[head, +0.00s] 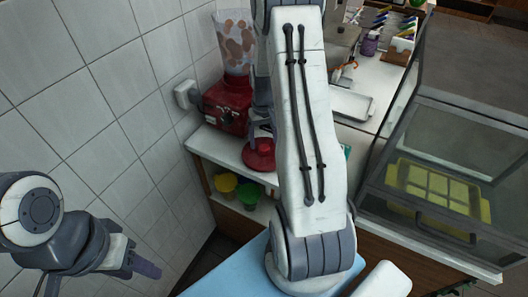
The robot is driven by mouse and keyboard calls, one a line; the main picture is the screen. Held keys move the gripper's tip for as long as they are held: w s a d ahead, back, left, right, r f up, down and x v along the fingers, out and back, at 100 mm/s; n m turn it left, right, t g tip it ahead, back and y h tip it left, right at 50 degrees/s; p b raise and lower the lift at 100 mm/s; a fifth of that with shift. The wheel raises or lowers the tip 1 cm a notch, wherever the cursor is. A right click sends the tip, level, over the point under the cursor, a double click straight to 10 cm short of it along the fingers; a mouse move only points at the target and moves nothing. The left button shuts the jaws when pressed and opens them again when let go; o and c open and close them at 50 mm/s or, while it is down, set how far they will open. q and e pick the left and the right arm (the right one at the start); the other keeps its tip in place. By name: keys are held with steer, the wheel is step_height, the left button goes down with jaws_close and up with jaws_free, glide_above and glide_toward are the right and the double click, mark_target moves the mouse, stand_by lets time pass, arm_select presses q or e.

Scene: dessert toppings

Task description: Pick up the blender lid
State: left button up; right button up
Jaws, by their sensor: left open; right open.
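The red blender lid (259,158), a round disc with a raised middle, lies on the white counter, left of my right arm. My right gripper (260,132) is just above the lid and points down at it. It is partly hidden by my own arm, and it is unclear whether its fingers touch the lid. The blender stands behind, with a red base (227,105) and a clear jar (235,42) with brown blotches. My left gripper (146,266) is open and empty at the lower left, away from the counter.
A white wall outlet (185,94) is beside the blender on the tiled wall. A glass case with a yellow tray (438,190) stands at right. A white tray (351,104) lies on the counter.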

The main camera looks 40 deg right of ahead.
mark_target(264, 152)
steer(key=shift+f, duration=1.3)
jaws_close()
arm_select(q)
steer(key=shift+r, duration=0.3)
